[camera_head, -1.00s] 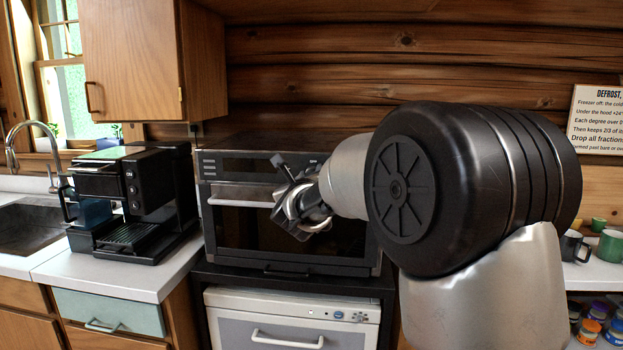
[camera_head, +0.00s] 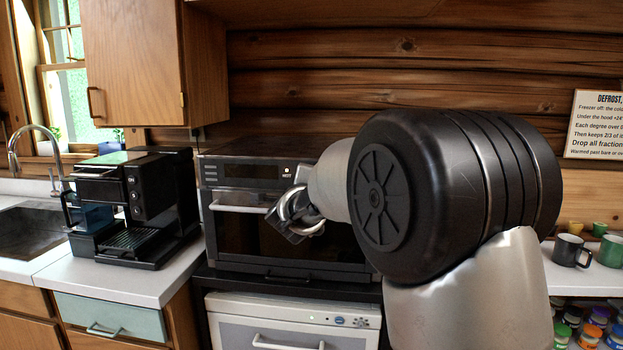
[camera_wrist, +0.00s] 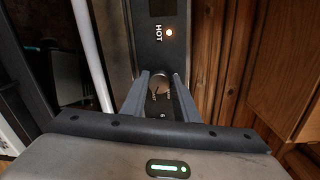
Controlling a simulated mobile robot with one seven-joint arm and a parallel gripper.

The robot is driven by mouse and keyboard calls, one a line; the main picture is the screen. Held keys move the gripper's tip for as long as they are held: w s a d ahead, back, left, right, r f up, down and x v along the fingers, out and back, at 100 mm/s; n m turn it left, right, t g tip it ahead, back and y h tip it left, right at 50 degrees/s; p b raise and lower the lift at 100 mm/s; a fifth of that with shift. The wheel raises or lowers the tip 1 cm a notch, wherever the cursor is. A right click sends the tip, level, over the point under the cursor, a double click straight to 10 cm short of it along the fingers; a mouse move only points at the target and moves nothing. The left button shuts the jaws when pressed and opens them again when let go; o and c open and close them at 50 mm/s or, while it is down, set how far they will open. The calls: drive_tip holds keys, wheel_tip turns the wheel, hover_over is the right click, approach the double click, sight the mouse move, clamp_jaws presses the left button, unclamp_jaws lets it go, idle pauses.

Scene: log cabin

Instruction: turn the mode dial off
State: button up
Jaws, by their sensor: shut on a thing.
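The dark countertop oven (camera_head: 236,180) stands against the log wall in the head view. Its control panel (camera_wrist: 164,58) runs through the wrist view, with a lit lamp beside the word HOT. The mode dial (camera_wrist: 158,86) is a small round knob below that lamp, with printed marks around it too small to read surely. My gripper (camera_wrist: 160,79) has one finger on each side of the dial and is shut on it. In the head view my wrist is in front of the oven's right side and hides the dial and fingertips.
The oven's pale door handle (camera_head: 238,209) runs close beside my gripper. A black coffee machine (camera_head: 150,205) stands to the left on the counter. Mugs (camera_head: 571,251) stand at the right. A white appliance (camera_head: 240,312) is below the oven.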

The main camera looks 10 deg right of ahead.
drive_tip(key=shift+d+f+n+h+p, duration=0.1)
drive_tip(key=shift+n+h+p, duration=0.15)
drive_tip(key=shift+n+p, duration=2.5)
drive_tip(key=shift+a+f+n+h+p, duration=0.15)
drive_tip(key=shift+n+p, duration=0.65)
drive_tip(key=shift+n, duration=3.8)
drive_tip(key=shift+d+f+n+h+p, duration=0.25)
drive_tip(key=shift+n+p, duration=1.55)
drive_tip(key=shift+n, duration=1.85)
drive_tip(key=shift+a+r, duration=0.1)
drive_tip(key=o, duration=1.1)
drive_tip(key=shift+c, duration=0.2)
drive_tip(key=shift+r, duration=0.1)
drive_tip(key=shift+s, duration=0.1)
drive_tip(key=v, duration=1.7)
drive_tip(key=shift+b, duration=0.35)
